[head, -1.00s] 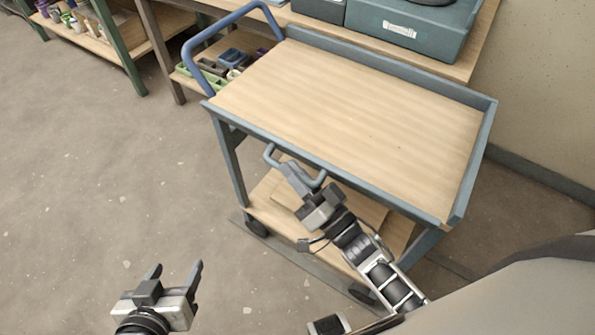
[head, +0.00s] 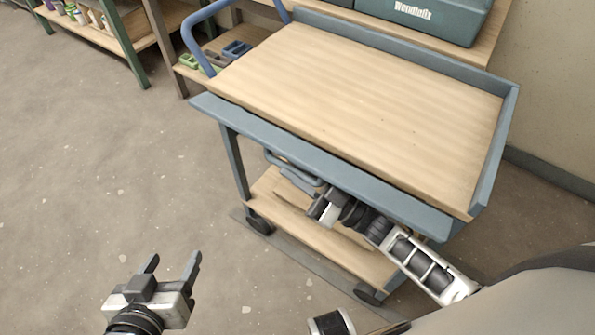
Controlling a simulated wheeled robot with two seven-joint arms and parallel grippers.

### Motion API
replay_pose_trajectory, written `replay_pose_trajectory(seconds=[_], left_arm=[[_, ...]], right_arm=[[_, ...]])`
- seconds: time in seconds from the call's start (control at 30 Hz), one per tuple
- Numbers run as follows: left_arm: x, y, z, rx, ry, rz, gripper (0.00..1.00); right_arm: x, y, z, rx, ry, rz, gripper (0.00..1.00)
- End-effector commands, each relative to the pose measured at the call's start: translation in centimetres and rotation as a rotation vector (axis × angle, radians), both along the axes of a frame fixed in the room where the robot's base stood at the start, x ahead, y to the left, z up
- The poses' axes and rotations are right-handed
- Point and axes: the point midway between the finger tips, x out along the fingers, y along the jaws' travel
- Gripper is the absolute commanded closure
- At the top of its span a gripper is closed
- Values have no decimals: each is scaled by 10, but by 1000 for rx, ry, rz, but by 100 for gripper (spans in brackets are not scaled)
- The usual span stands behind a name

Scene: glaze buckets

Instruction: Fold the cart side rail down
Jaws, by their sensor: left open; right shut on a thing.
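The cart (head: 375,95) has a wooden top with blue-grey rails. Its near side rail (head: 310,160) is tilted outward and down along the front edge, with its broad face showing. A grey-blue handle (head: 290,165) hangs below that rail. My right gripper (head: 318,192) is below the rail at the handle and is shut on it; the fingertips are partly hidden under the rail. My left gripper (head: 172,268) is open and empty above the floor at the lower left, apart from the cart.
The cart's lower shelf (head: 330,235) lies beneath my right arm. A blue push handle (head: 192,40) stands at the cart's left end. A bench with a teal case (head: 425,18) is behind the cart. The floor (head: 90,180) on the left is clear.

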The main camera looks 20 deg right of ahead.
Motion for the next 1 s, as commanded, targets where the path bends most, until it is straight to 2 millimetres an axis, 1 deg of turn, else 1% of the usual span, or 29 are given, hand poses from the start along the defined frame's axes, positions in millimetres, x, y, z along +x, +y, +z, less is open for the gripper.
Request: replay_pose_trajectory(seconds=[0.03,0.1,0.4,0.97,1.0], left_arm=[[-1,0,-3,1,-1,-2,38],[-1,0,-5,2,0,-3,38],[-2,-1,-5,2,-9,-7,38],[-3,-1,-6,3,-6,-9,38],[-3,-1,-6,3,-5,-9,38]], right_arm=[[0,0,-5,-33,-19,2,100],[0,-1,-7,-68,-46,2,100],[2,-2,-10,-165,-124,1,100],[2,-3,-10,-189,-144,1,100],[2,-3,-10,-189,-145,1,83]])
